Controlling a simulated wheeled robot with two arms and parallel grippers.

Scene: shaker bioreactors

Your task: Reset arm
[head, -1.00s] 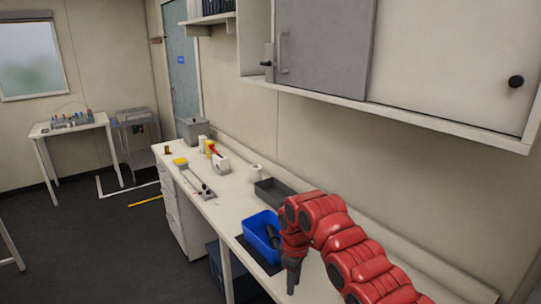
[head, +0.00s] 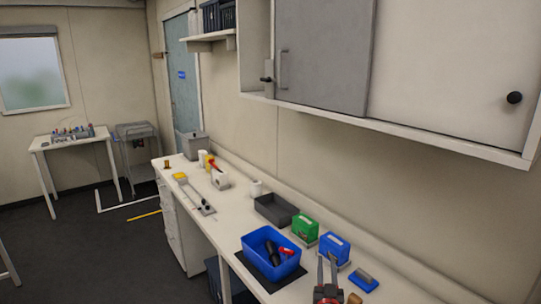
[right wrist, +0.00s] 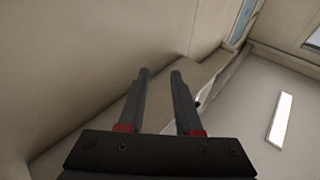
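My right gripper (head: 326,271) shows at the bottom of the head view, over the near part of the bench (head: 228,225). Its two fingers point up and away, in front of a blue box. In the right wrist view the fingers of my right gripper (right wrist: 160,72) are apart with nothing between them. They point toward the wall and ceiling. My left gripper is not in any view.
A blue bin (head: 254,254) holds dark and red items. A grey tray (head: 275,209), a green box (head: 304,228), a blue box (head: 335,247) and a blue flat item (head: 364,280) line the bench. A wall cabinet (head: 440,60) overhangs the bench at right.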

